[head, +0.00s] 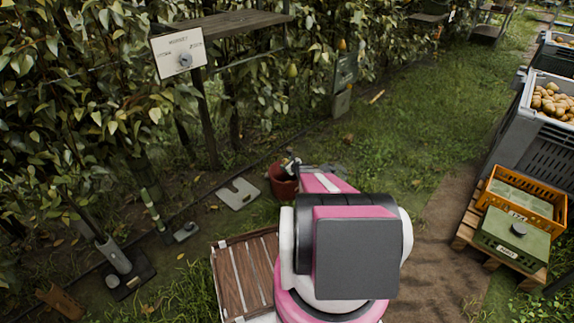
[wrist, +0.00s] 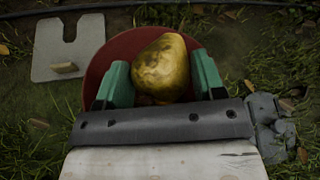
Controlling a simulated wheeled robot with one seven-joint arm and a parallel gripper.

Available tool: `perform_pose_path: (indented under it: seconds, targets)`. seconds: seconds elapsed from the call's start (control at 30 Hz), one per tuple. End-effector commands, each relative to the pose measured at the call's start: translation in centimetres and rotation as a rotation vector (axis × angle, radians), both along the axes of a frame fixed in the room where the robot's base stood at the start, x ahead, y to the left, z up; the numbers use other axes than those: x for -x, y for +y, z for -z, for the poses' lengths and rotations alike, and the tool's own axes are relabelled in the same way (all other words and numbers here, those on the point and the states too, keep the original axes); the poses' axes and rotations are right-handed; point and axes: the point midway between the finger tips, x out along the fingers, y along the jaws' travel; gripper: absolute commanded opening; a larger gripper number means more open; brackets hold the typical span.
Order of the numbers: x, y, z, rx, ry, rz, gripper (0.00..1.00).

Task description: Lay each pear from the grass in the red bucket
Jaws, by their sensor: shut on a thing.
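My gripper (wrist: 158,82) is shut on a yellow-brown pear (wrist: 163,66), held between its two green fingers in the wrist view. The red bucket (wrist: 92,70) is right behind the pear in that view, and its rim shows around the pear and fingers. Its inside is mostly hidden, so I cannot tell how deep the pear is or whether it touches the bucket. In the head view the red bucket (head: 283,188) stands on the ground past my arm, with the gripper end (head: 291,164) over it. The pear is not clear there. I make out no pear lying on the grass.
A pale notched plate (head: 238,194) lies left of the bucket. A wooden slatted crate (head: 243,272) stands nearer. Grey crates of produce (head: 515,135) and an orange crate (head: 548,204) on a pallet are at right. A signpost (head: 205,115) and hedge border the left. Open grass (head: 410,120) lies beyond.

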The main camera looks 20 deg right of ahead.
Motion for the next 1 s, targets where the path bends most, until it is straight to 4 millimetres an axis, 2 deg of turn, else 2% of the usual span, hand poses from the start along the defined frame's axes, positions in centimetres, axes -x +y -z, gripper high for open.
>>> perform_pose_path:
  seconds: [1.0]
  targets:
    - [0.0, 0.0, 4.4, 0.000, 0.000, 0.000, 0.37]
